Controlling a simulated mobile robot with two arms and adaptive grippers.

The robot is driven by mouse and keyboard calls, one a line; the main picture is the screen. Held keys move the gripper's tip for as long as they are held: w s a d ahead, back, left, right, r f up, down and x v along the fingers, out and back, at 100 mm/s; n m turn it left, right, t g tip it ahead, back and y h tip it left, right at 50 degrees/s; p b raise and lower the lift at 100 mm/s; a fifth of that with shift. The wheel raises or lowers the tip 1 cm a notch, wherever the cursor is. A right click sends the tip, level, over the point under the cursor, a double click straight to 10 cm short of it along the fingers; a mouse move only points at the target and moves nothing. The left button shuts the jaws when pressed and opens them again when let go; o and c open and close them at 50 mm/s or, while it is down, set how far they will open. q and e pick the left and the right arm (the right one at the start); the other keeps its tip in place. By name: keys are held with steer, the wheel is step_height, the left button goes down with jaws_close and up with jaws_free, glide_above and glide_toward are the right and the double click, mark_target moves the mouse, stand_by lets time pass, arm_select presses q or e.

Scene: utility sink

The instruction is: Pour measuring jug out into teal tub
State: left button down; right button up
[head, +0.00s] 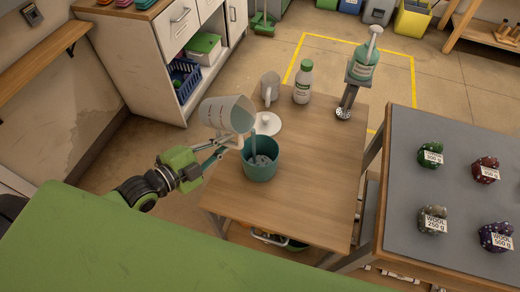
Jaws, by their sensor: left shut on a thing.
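The measuring jug (226,114) is a clear grey vessel with red marks, tilted over to the right above the table. My left gripper (226,143) is shut on it from the left and below. The tub stands upright on the wooden table, just below and right of the jug. Some grey-blue content shows inside the tub; its level is hard to tell. My right gripper is not in view.
The table's front right is clear. A grey-topped table (458,192) holds several wool balls.

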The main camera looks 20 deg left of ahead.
arm_select(q)
steer(key=shift+w+f, duration=0.1)
steer(key=shift+f, duration=0.1)
steer(key=shift+a+r+m, duration=0.4)
steer(key=shift+r+m, duration=0.15)
steer(key=shift+m, duration=0.15)
stand_by(0.9)
steer(key=shift+d+r+y+p, duration=0.1)
steer(key=shift+y+p, duration=0.3)
steer(key=shift+p, duration=0.15)
steer(key=shift+d+r+m+t+p, duration=0.3)
steer(key=shift+r+m+p, duration=0.25)
steer(key=shift+p, duration=0.65)
steer(key=shift+a+r+m+y+p, duration=0.3)
steer(key=shift+r+m+y+p, duration=0.3)
steer(key=shift+p, duration=0.55)
steer(key=shift+w+a+f+m, duration=0.1)
steer(key=shift+f+m, duration=0.2)
steer(key=shift+m, duration=0.25)
stand_by(0.4)
